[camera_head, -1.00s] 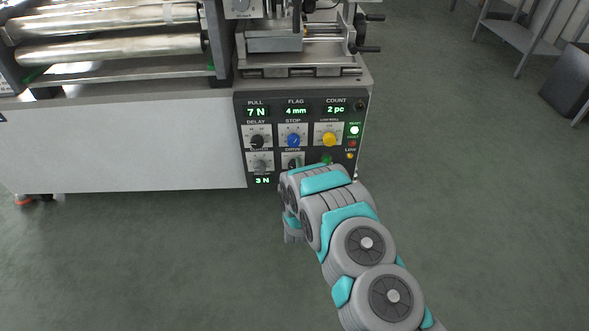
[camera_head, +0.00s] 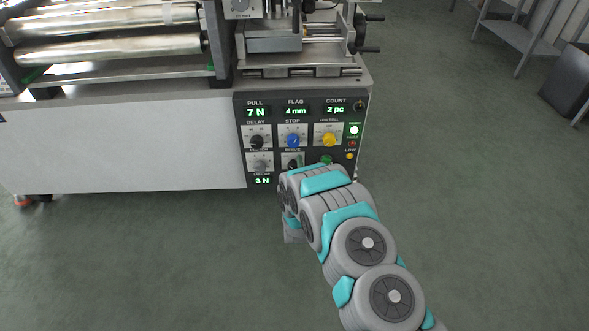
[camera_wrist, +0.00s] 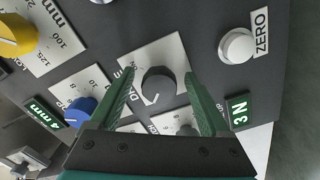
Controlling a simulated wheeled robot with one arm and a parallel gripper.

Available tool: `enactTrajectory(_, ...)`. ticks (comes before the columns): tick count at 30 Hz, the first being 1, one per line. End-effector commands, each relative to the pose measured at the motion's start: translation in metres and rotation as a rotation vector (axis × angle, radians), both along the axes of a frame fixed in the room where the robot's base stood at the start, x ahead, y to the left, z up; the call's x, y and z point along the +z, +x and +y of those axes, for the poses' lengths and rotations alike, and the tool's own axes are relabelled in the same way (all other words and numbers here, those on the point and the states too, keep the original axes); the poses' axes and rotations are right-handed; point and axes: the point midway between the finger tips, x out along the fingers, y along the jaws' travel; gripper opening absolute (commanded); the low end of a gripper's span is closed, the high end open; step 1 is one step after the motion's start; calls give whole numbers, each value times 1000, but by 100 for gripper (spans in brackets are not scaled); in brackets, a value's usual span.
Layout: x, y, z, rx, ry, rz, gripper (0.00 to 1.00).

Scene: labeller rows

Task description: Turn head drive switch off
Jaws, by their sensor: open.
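The head drive switch is a dark grey round knob (camera_wrist: 158,85) on a white plate in the wrist view, with a pale pointer mark toward the lower left. Its label is partly covered by a finger. In the head view the drive switch (camera_head: 293,163) sits in the panel's lower row, below the blue STOP knob, partly hidden by my arm. My gripper (camera_wrist: 160,73) is open, with one green finger on each side of the knob and a visible gap on both sides. I cannot tell how deep the fingers reach.
Close by are the blue STOP knob (camera_wrist: 80,110), a yellow knob (camera_wrist: 16,36), a white ZERO knob (camera_wrist: 237,45) and a grey knob (camera_head: 259,165). The lit 3 N display (camera_wrist: 239,112) is near the right finger. Free floor lies right of the machine.

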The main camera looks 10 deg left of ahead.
Motion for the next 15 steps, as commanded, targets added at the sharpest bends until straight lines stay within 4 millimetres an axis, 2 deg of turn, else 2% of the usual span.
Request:
enactTrajectory(8,0,-3,0,1,0,0,81)
enactTrajectory(15,-1,-24,-5,2,-2,2,81)
